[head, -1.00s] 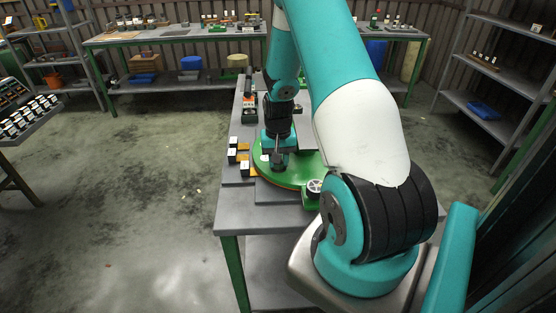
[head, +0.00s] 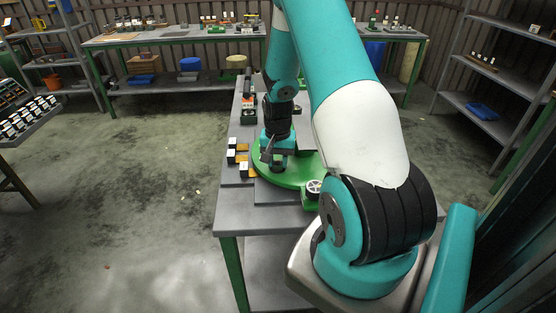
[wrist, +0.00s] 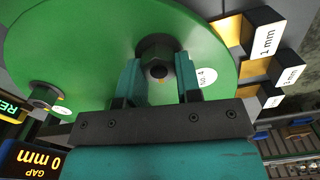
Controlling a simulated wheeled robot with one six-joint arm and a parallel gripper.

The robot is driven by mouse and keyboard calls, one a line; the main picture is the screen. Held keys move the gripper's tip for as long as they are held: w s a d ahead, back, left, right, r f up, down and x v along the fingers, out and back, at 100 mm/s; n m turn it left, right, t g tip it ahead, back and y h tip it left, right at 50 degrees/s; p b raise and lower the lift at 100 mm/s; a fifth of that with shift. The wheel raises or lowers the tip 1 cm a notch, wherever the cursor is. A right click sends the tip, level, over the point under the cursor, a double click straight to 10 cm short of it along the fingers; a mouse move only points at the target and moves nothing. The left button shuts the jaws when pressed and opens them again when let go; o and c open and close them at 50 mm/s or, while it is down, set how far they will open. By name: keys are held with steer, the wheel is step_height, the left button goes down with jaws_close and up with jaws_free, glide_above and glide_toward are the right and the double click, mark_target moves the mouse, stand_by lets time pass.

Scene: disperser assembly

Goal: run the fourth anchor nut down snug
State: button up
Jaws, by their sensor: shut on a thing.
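The fourth anchor nut (wrist: 157,46) is a dark hex nut on a stud, on the green round plate (wrist: 75,50). A white tag (wrist: 202,77) with a 4 lies beside it. My gripper (wrist: 160,68) has its two teal fingers on either side of this nut and is shut on it. In the head view, my gripper (head: 272,160) points down over the green plate (head: 297,177) on the bench. Another dark nut (wrist: 45,94) with a white tag sits at the plate's left edge. Whether the fourth nut touches the plate is hard to tell.
Black blocks marked in mm (wrist: 262,32), with brass-coloured strips, stand close to the plate's right edge in the wrist view. A display (wrist: 38,160) at lower left reads GAP 0 mm. A small green fixture with a round wheel (head: 314,187) stands at the plate's near right.

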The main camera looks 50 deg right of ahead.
mark_target(278, 161)
steer(key=o, duration=0.9)
steer(key=shift+r, duration=0.1)
step_height(278, 161, up, 17)
steer(key=shift+r+b, duration=0.15)
steer(key=shift+b, duration=0.7)
steer(key=s+a+r+n+y, duration=0.15)
steer(key=a+n, duration=0.25)
steer(key=a, duration=0.5)
steer(key=a+r+n+t, duration=0.1)
steer(key=a+r+n, duration=0.15)
steer(key=a, duration=0.55)
steer(key=s+a+r+n+y, duration=0.1)
steer(key=a+n, duration=0.3)
steer(key=a, duration=0.5)
steer(key=s+a+n, duration=0.2)
steer(key=s+a, duration=0.2)
steer(key=s+a+r+n+y, duration=0.1)
steer(key=s+a+n, duration=0.2)
steer(key=s+a, duration=0.1)
steer(key=s+a+n+g, duration=0.1)
steer(key=s+a+n, duration=0.2)
steer(key=s+a, duration=0.1)
steer(key=shift+s+a+r+n+y, duration=0.25)
steer(key=shift+s+a+r+y, duration=0.05)
steer(key=shift+s+a+y, duration=0.1)
